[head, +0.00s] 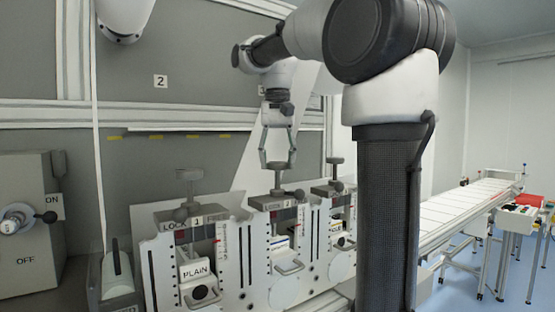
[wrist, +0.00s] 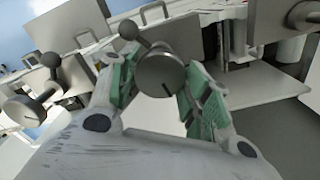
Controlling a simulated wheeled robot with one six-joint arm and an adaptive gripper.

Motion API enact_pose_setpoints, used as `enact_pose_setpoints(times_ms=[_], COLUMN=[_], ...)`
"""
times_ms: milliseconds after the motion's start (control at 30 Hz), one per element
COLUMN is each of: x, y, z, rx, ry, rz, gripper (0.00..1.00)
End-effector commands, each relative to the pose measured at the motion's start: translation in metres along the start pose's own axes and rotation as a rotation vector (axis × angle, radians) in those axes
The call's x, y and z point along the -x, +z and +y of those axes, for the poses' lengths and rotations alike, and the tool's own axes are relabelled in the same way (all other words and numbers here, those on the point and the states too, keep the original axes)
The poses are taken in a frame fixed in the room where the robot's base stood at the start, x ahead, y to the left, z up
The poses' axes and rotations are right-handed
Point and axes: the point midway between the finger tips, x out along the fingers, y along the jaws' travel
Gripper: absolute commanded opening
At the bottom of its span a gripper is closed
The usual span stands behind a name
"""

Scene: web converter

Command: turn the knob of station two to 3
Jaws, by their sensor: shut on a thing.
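My gripper (head: 277,163) points down over station two, the middle station marked 2 (head: 287,205). Its two fingers are shut on the knob of station two, a grey knob on an upright stem (head: 278,182). In the wrist view the knob (wrist: 160,80) shows as a round grey disc with a short dark line on its face, between the green finger pads. My gripper also shows in the wrist view (wrist: 158,100). Station two's scale (head: 301,225) is too small to read. A dark ball lever (wrist: 128,30) shows beside the knob.
Station one (head: 197,222) with its knob (head: 188,175) stands to the left, and another station's knob (head: 335,163) to the right. A grey box with a lever (head: 28,235) is at far left. A conveyor (head: 465,205) runs at right. A grey panel stands behind.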

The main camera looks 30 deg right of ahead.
Motion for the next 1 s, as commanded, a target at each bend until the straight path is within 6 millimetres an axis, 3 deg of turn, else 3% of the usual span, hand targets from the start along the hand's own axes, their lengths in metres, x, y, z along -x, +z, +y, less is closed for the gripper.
enact_pose_setpoints(times_ms=[400,933,967,1000], x=[-0.0006,-0.0007,-0.0007,-0.0007], y=[0.0001,0.0001,0.0001,0.0001], z=[-0.0001,-0.0001,-0.0001,-0.0001], rx=[-0.181,-0.204,-0.204,-0.204], ry=[0.000,0.000,0.000,0.000], rz=[-0.001,-0.002,-0.002,-0.002], gripper=[0.25,0.25,0.50,0.58])
